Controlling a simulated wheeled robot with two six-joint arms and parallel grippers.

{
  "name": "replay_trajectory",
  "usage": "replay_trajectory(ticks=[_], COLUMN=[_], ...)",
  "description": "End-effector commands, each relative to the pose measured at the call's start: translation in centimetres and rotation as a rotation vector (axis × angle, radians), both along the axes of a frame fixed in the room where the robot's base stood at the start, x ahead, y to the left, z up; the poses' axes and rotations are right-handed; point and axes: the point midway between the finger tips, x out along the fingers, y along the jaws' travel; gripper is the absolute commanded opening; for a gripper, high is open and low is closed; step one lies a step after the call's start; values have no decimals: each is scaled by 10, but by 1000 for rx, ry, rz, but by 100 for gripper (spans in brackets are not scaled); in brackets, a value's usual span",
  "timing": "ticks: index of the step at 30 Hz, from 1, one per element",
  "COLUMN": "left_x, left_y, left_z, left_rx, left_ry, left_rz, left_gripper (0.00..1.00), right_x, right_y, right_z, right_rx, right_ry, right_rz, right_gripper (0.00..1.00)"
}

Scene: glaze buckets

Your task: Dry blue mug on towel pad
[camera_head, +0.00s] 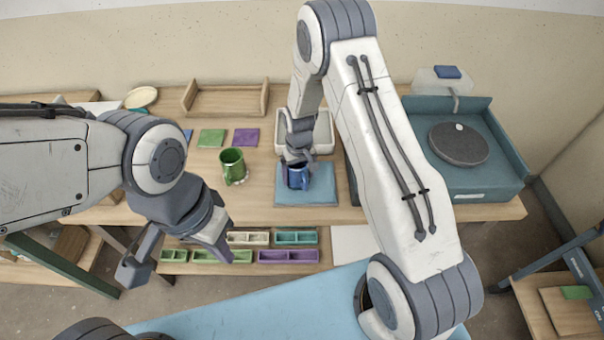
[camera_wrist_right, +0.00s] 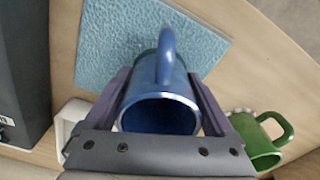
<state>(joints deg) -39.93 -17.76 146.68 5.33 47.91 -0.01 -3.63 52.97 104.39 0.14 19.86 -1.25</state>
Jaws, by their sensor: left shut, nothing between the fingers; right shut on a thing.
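The blue mug (camera_head: 298,177) is at the blue towel pad (camera_head: 325,188) on the table, over its left part. My right gripper (camera_head: 298,160) is shut on the mug from above. In the right wrist view the mug (camera_wrist_right: 160,95) sits between the two fingers of the right gripper (camera_wrist_right: 163,100), its mouth toward the camera and its handle pointing up in the picture. The pad (camera_wrist_right: 115,48) lies behind it. I cannot tell whether the mug touches the pad. My left gripper (camera_head: 178,262) is shut and empty, in front of the table's near edge.
A green mug (camera_head: 232,165) stands left of the pad. Green (camera_head: 211,138) and purple (camera_head: 246,137) squares lie behind it. A whitish basin (camera_head: 318,138) is behind the pad. A teal unit with a dark round disc (camera_head: 458,144) stands at the right. Small coloured trays (camera_head: 288,256) sit on the lower shelf.

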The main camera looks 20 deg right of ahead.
Motion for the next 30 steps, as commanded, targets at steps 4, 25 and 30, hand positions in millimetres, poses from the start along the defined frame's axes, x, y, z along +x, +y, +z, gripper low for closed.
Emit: replay_trajectory(ticks=[4, 25, 30], left_x=[0, 0, 0], left_y=[0, 0, 0], left_z=[0, 2, 3], left_rx=[0, 0, 0], left_ry=[0, 0, 0], left_rz=[0, 0, 0], left_gripper=[0, 0, 0], right_x=[-1, -11, -14], right_y=[-5, -36, -45], right_z=[0, 0, 1], right_rx=[0, 0, 0], right_ry=[0, 2, 2], right_rz=[-1, -2, -2], right_gripper=[0, 0, 0])
